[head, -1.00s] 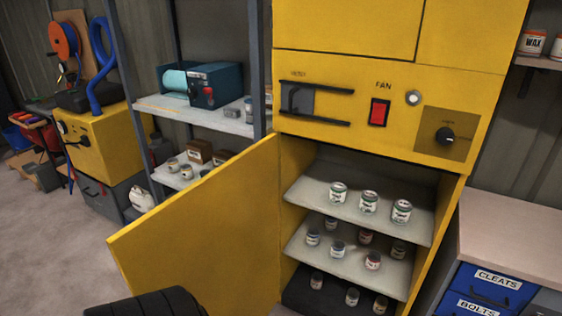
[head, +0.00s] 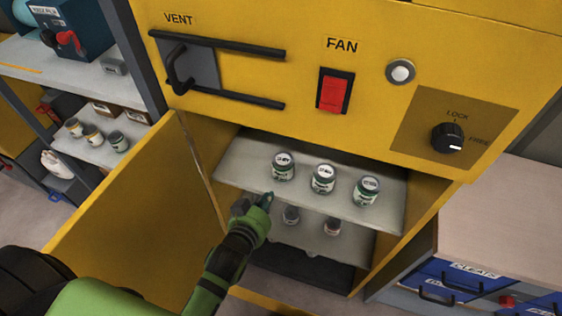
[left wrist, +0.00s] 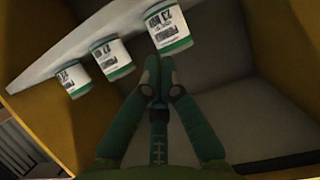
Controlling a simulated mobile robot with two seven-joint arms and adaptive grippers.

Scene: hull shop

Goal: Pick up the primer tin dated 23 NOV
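Three primer tins with white labels and green bands stand in a row on the upper shelf of the open yellow cabinet: a left tin (head: 283,167), a middle tin (head: 323,179) and a right tin (head: 367,190). The left wrist view shows them upside down (left wrist: 168,27), (left wrist: 113,58), (left wrist: 73,78). My left gripper (head: 268,198) is just in front of the upper shelf's front edge, below and left of the left tin. Its fingertips (left wrist: 159,70) are close together with nothing between them. My right gripper is out of view.
The yellow door (head: 130,205) stands open left of my forearm. A lower shelf (head: 335,243) holds more small tins, partly hidden by the upper shelf (head: 235,165) and my arm. The cabinet's control panel overhangs the opening. A bench (head: 500,215) with blue drawers stands at right.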

